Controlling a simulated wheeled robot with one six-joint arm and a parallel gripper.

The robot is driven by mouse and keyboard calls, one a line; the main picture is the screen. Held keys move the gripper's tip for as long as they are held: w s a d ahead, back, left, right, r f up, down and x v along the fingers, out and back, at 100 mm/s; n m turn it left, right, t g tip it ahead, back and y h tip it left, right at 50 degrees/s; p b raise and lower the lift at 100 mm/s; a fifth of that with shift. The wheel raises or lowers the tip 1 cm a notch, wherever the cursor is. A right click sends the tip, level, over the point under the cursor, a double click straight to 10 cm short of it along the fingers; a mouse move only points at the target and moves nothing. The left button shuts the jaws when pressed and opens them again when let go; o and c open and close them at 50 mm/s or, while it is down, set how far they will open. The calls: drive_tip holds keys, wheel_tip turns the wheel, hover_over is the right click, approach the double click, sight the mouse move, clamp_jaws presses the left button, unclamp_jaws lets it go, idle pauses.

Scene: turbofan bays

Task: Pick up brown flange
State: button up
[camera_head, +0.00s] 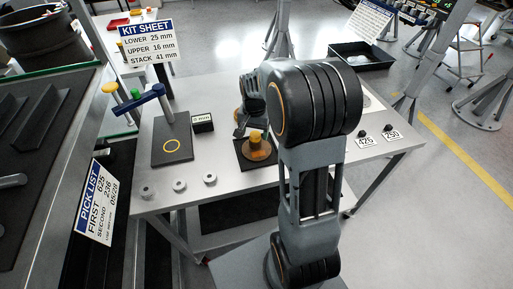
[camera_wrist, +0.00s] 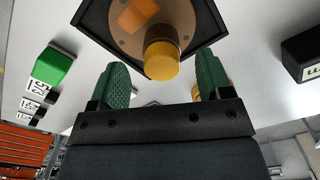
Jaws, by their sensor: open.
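The brown flange (camera_head: 258,152) is a round brown disc with a yellow-orange knob on top, lying on a dark square pad (camera_head: 243,157) on the grey table. In the wrist view the disc (camera_wrist: 122,38) shows an orange square patch and the yellow knob (camera_wrist: 162,62). My gripper (camera_wrist: 163,80) is open, with one green-padded finger on each side of the knob in that view. Gaps show between the fingers and the knob, and I see no contact. In the head view my gripper is above the flange, partly hidden by my arm.
A blue-topped post (camera_head: 168,110) stands on a dark plate left of the flange. A small black labelled block (camera_head: 203,123) sits between them. Several small metal rings (camera_head: 179,185) lie near the table's front left edge.

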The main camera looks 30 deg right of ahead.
sight(257, 146)
drive_tip(key=shift+f, duration=2.65)
drive_tip(key=shift+w, duration=0.1)
clamp_jaws()
drive_tip(key=shift+r, duration=0.1)
